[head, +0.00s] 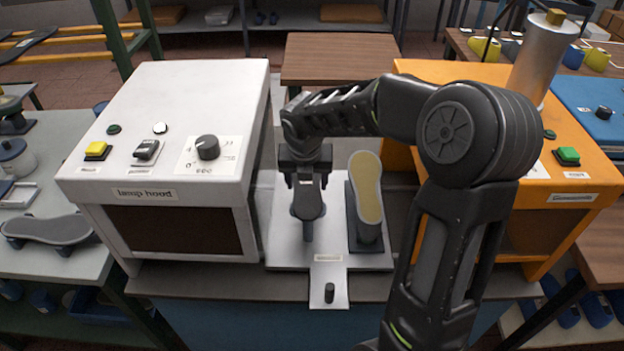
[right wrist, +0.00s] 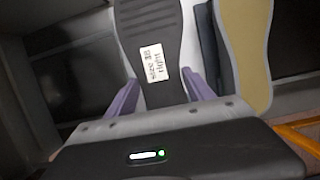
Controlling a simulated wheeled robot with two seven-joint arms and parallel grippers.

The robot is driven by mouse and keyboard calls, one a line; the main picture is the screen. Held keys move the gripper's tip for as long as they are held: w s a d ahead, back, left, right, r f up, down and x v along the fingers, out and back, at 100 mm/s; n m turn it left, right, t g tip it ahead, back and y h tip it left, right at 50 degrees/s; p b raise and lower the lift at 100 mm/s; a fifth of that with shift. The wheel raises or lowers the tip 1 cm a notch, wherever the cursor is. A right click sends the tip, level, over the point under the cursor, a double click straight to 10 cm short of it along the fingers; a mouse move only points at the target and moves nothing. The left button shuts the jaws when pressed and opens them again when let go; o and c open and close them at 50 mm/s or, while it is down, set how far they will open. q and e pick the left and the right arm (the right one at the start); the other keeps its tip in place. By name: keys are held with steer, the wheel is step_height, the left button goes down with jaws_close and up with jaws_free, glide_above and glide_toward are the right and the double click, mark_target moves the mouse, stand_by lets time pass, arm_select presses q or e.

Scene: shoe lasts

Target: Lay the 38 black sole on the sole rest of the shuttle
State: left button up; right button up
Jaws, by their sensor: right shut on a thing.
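My right gripper (head: 306,176) points down over the shuttle (head: 283,247), a light grey plate between the two machines. It is shut on the black sole (head: 308,203), a dark flat sole. In the right wrist view the sole (right wrist: 150,28) lies between two purple fingers and bears a white label reading about "size 38 right". Below the sole in the head view is a dark post (head: 308,232) on the shuttle; whether the sole touches it I cannot tell. Right of it, a cream-bottomed shoe form (head: 366,187) stands on a dark support. My left gripper is not in view.
The white lamp hood (head: 180,140) stands close on the left, an orange machine (head: 571,186) on the right. A tab with a black knob (head: 329,293) sticks out at the shuttle's front. Another dark sole (head: 48,229) rests on the left table. A brown table (head: 340,58) stands behind.

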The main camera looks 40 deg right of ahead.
mark_target(307, 186)
steer(key=shift+f+b, duration=0.3)
steer(key=shift+f, duration=0.3)
stand_by(0.6)
steer(key=o, duration=1.6)
step_height(307, 186, up, 5)
steer(key=p, duration=0.4)
steer(key=shift+f+p, duration=0.1)
steer(key=shift+p, duration=0.2)
steer(key=shift+r, duration=1.1)
